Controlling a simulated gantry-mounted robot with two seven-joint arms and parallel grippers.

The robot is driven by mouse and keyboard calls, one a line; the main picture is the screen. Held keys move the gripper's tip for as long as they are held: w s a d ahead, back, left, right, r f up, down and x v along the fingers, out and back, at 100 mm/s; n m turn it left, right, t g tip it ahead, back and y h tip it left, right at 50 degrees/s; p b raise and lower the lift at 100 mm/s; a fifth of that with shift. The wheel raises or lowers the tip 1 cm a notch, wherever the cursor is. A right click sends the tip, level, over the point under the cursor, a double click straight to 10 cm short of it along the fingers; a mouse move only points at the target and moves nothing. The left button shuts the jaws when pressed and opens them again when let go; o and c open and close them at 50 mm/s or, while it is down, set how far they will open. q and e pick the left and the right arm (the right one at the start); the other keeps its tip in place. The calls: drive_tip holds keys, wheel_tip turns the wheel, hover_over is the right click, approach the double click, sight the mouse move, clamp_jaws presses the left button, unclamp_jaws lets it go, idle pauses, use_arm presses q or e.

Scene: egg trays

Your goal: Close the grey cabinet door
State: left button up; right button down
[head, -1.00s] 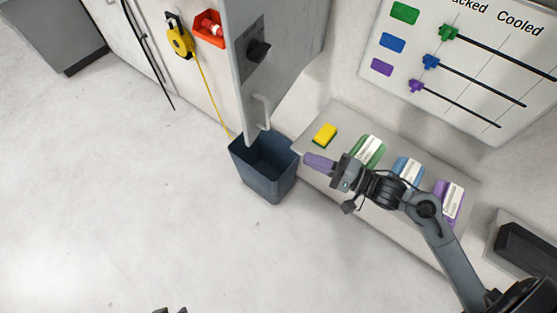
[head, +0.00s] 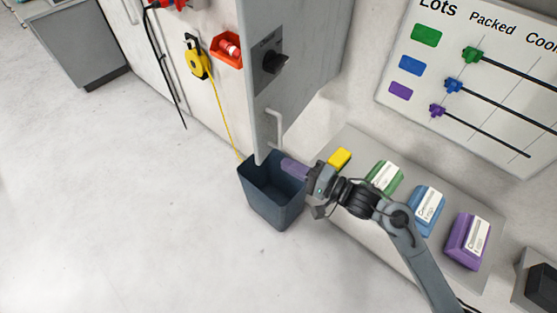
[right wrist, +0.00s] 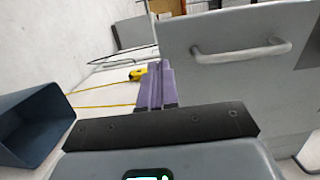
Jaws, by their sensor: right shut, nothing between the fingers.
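The grey cabinet door (head: 300,75) stands out from the wall in the head view. It carries a black rotary knob (head: 272,62) and a pale bar handle (head: 275,129) near its lower end. My right gripper (head: 292,168) has purple fingers pressed together and empty. In the head view it appears just below the door's lower end, over the right rim of the bin. In the right wrist view the shut fingers (right wrist: 155,85) point forward, left of the door panel (right wrist: 220,80) and its handle (right wrist: 240,51). Whether they touch the door I cannot tell. My left gripper is not in view.
A dark blue bin (head: 270,195) stands on the floor below the door. A shelf (head: 375,235) at the right holds a yellow sponge (head: 340,159) and green, blue and purple cartons. A yellow tape reel (head: 196,60) hangs on the wall. The floor at left is clear.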

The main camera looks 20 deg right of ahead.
drive_tip(key=shift+x, duration=2)
